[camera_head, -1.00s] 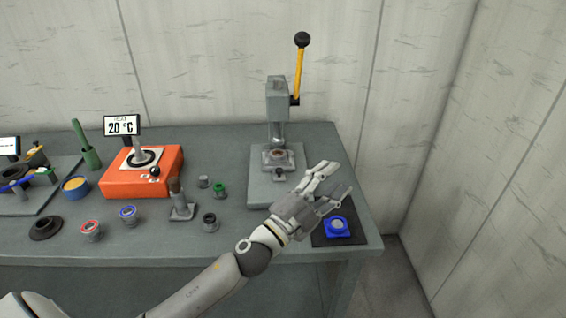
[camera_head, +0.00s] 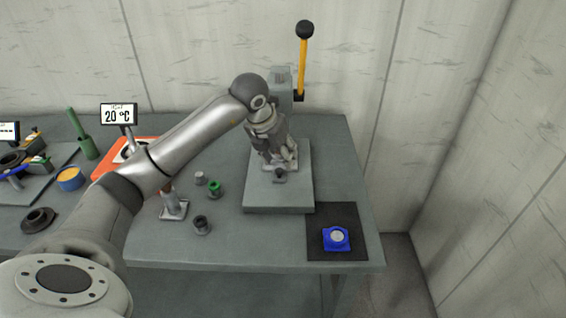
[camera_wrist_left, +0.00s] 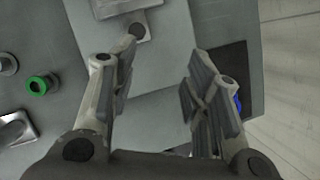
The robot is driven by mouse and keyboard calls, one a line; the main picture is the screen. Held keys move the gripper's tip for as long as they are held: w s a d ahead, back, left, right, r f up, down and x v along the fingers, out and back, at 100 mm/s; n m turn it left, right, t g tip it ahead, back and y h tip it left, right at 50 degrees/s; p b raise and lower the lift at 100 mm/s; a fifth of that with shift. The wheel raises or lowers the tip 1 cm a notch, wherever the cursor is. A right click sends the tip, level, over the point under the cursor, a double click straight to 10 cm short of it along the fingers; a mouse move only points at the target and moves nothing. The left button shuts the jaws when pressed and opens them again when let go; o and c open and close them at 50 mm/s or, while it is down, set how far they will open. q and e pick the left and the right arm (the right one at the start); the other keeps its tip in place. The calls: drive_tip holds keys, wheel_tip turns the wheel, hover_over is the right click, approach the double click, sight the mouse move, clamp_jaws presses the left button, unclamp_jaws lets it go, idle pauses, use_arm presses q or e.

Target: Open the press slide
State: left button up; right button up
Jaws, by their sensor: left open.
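The press (camera_head: 279,203) stands at the right of the bench, with a grey base, a column and a yellow lever (camera_head: 301,66) with a black knob raised upright. Its slide is a small plate with a dark knob (camera_head: 280,177) at the front, also in the left wrist view (camera_wrist_left: 137,30). My left gripper (camera_head: 281,160) is in front of the column, just over the slide area, and hides most of it. In the left wrist view its fingers (camera_wrist_left: 155,78) are spread and empty, the slide knob beyond them and apart. My right gripper is not in view.
A blue part (camera_head: 336,238) lies on a black mat (camera_head: 318,214) at the front right. The orange heater (camera_head: 112,178) is partly behind my arm.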

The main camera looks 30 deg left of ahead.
sight(279, 171)
use_arm(q)
drive_tip(key=shift+y, duration=0.5)
drive_tip(key=w+a+f, duration=0.1)
drive_tip(key=f, duration=0.1)
drive_tip(key=w+a+f+p, duration=0.1)
drive_tip(key=f, duration=0.2)
drive_tip(key=w+a+f+p, duration=0.1)
drive_tip(key=f, duration=0.2)
drive_tip(key=shift+w, duration=0.15)
drive_tip(key=shift+w+f+p, duration=0.2)
drive_tip(key=shift+f+p, duration=0.1)
drive_tip(key=shift+f, duration=0.25)
clamp_jaws()
